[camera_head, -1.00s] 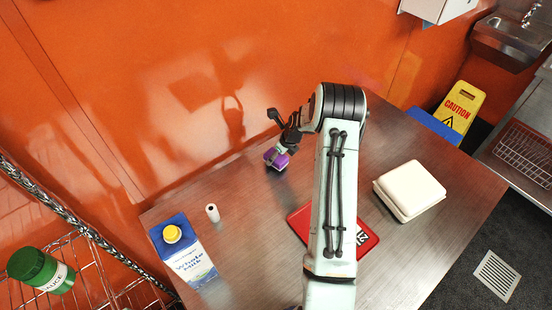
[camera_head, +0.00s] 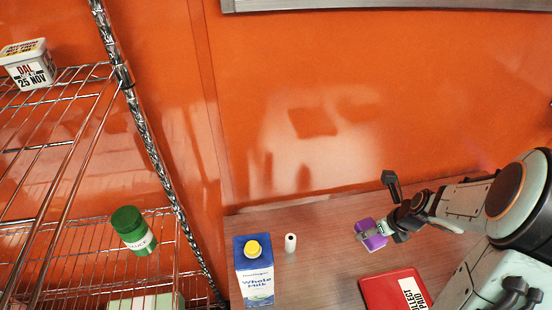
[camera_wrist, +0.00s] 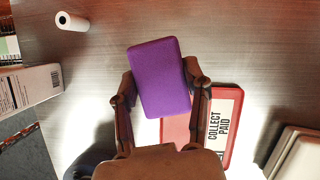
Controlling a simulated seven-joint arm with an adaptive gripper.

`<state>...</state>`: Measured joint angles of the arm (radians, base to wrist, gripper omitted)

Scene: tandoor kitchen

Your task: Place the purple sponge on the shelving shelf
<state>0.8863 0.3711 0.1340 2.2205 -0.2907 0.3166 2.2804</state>
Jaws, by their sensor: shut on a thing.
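The purple sponge (camera_head: 372,236) is between the fingers of my gripper (camera_head: 383,231), above the metal table at the right of the head view. In the wrist view the sponge (camera_wrist: 160,78) sits between both fingertips, and my gripper (camera_wrist: 160,92) is shut on it. The wire shelving (camera_head: 62,150) stands at the left of the head view, apart from the sponge. One upper shelf holds a white labelled tub (camera_head: 28,66). A lower shelf holds a green-lidded jar (camera_head: 133,232).
A red sign (camera_head: 392,290) lies near my arm. The shelving's chrome post (camera_head: 150,140) rises on its table side. Bare wire shows around the jar.

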